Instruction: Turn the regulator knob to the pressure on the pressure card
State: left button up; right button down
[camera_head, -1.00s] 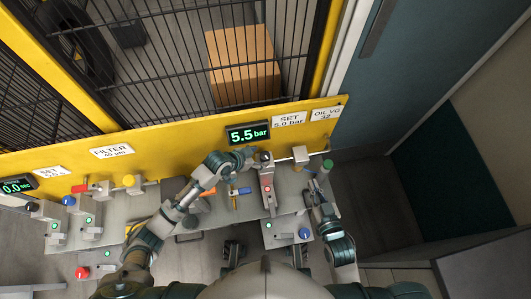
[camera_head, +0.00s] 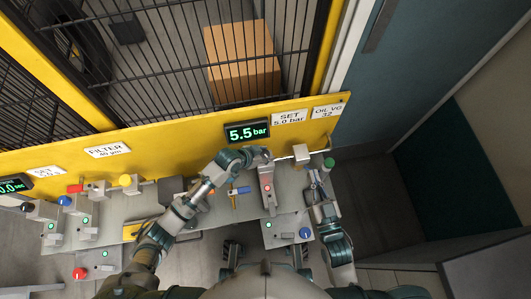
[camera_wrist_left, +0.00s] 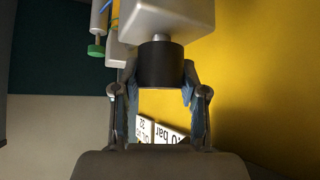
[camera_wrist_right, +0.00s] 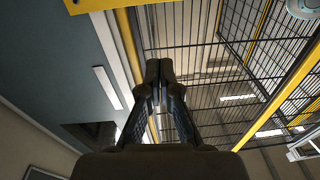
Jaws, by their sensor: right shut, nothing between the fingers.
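The regulator knob (camera_wrist_left: 160,66) is a black cylinder under a grey block (camera_wrist_left: 178,18) in the left wrist view. My left gripper (camera_wrist_left: 160,85) has one finger on each side of it, very close to its sides; I cannot tell whether they press on it. In the head view my left gripper (camera_head: 258,156) is at the yellow panel's foot, below the display, and hides the knob. The green display (camera_head: 247,132) reads 5.5 bar. The white pressure card (camera_head: 289,117) reads SET 5.0 bar. My right gripper (camera_wrist_right: 160,70) is shut and empty, right of the regulator.
The yellow panel (camera_head: 180,147) stands below the wire fence. An OIL VG 32 card (camera_head: 327,112) and a FILTER card (camera_head: 108,150) are on it. A green-capped part (camera_head: 328,163) stands close to my right gripper. Several valves and lamps line the bench at left.

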pick_arm(q)
jog(key=n+p, duration=0.1)
jog(key=p, duration=0.1)
jog(key=n+t+y+p, duration=0.1)
jog(key=p, duration=0.1)
jog(key=shift+r, duration=0.25)
pick_arm(e)
jog(key=s+d+f+g+h, duration=0.25)
jog(key=s+f+g, duration=0.25)
jog(key=f+g, duration=0.25)
pick_arm(q)
jog(key=shift+n+t+y+p, duration=0.4)
jog(key=shift+n+p, duration=0.2)
jog(key=shift+p, duration=0.55)
jog(key=shift+a+f+n+t+y+p, duration=0.1)
jog(key=shift+f+n+t+y+p, duration=0.15)
jog(key=shift+n+y+p, duration=0.4)
jog(key=shift+f, duration=0.1)
pick_arm(e)
jog(key=s+d+f+g+h, duration=0.1)
jog(key=s+d+f+g, duration=0.1)
jog(key=s+g, duration=0.2)
jog(key=s+d+f+g+h, duration=0.1)
jog(key=s+d+f+g, duration=0.1)
jog(key=s, duration=0.7)
jog(key=shift+s+d+f+g, duration=0.15)
jog(key=shift+d+f+g, duration=0.3)
jog(key=shift+g, duration=0.7)
jog(key=shift+a, duration=0.1)
